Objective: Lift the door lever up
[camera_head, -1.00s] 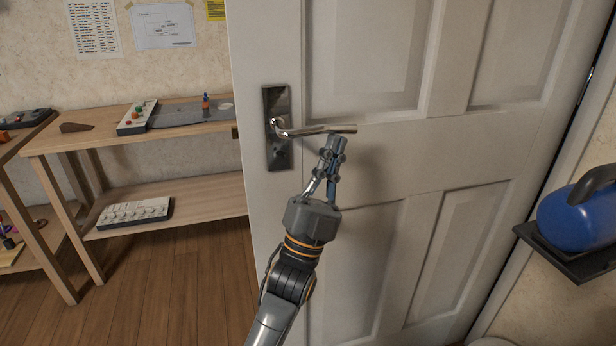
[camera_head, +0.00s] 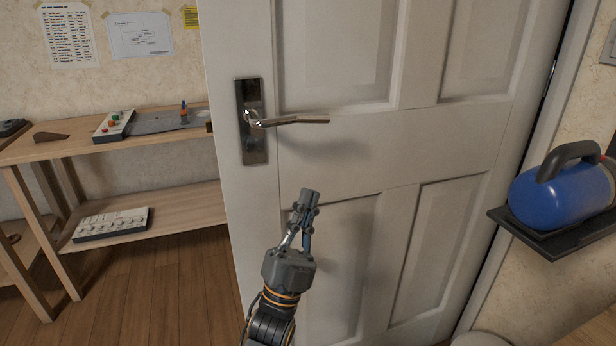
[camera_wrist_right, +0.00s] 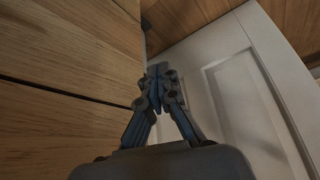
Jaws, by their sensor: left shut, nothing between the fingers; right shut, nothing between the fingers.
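The door lever (camera_head: 292,120) is a shiny metal handle on a dark metal plate (camera_head: 251,140) near the left edge of the white door (camera_head: 350,155). It points right and lies about level, its free tip slightly higher than its pivot. My left gripper (camera_head: 310,193) is shut and empty, below the lever and apart from it, in front of the lower door panel. My right gripper (camera_wrist_right: 161,72) shows only in the right wrist view. It is shut and empty, with a wooden surface to its left and a white panelled surface to its right.
A wooden shelf unit (camera_head: 180,206) with control boxes stands left of the door. A blue rounded canister (camera_head: 560,197) with a black handle sits on a dark wall shelf (camera_head: 520,232) at the right. Wooden floor shows at lower left. The space around the lever is clear.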

